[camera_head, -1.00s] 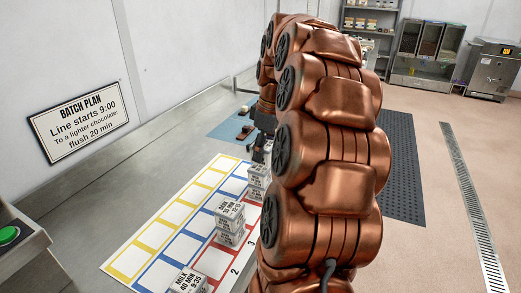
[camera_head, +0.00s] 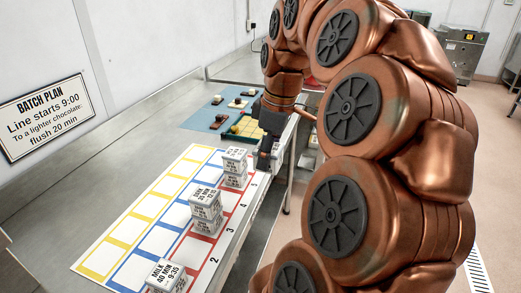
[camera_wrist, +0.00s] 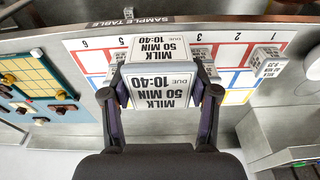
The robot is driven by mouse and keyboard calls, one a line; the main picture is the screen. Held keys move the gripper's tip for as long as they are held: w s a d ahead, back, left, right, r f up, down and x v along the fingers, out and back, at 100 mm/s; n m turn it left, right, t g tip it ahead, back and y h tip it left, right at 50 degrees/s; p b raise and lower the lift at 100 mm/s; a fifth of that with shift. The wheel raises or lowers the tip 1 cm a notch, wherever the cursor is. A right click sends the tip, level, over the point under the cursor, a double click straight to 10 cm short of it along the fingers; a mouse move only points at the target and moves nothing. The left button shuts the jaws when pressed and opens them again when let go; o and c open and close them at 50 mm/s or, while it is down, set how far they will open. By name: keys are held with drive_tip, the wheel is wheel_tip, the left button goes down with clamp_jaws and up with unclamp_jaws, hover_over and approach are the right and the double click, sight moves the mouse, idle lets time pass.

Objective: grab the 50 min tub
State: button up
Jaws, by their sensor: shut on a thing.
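The 50 min tub (camera_wrist: 160,92) is a white box labelled "MILK 50 MIN DUE 10:40", upside down in the wrist view, with the same label on two faces. My gripper (camera_wrist: 161,97) has one dark finger on each side of it and is shut on it. In the head view my gripper (camera_head: 266,158) is at the far right end of the numbered mat, near column 5, and mostly hides the tub. I cannot tell whether the tub rests on the surface or is lifted.
A stack of white tubs (camera_head: 235,166) stands close left of my gripper. Another stack (camera_head: 206,206) and a "MILK 40 MIN" tub (camera_head: 166,274) stand nearer on the mat (camera_head: 128,232). A blue mat (camera_head: 203,117) with chocolates lies beyond. The bench's right edge is close.

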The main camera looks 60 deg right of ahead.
drive_tip(key=shift+s+a+r+p, duration=0.1)
drive_tip(key=shift+s+r+p, duration=0.05)
drive_tip(key=shift+r, duration=0.25)
drive_tip(key=shift+s+a+r+p, duration=0.1)
drive_tip(key=shift+r+p, duration=0.05)
drive_tip(key=shift+r, duration=0.25)
drive_tip(key=shift+d+r+p, duration=0.1)
drive_tip(key=shift+r+p, duration=0.9)
drive_tip(key=shift+r, duration=1.75)
drive_tip(key=shift+s, duration=0.1)
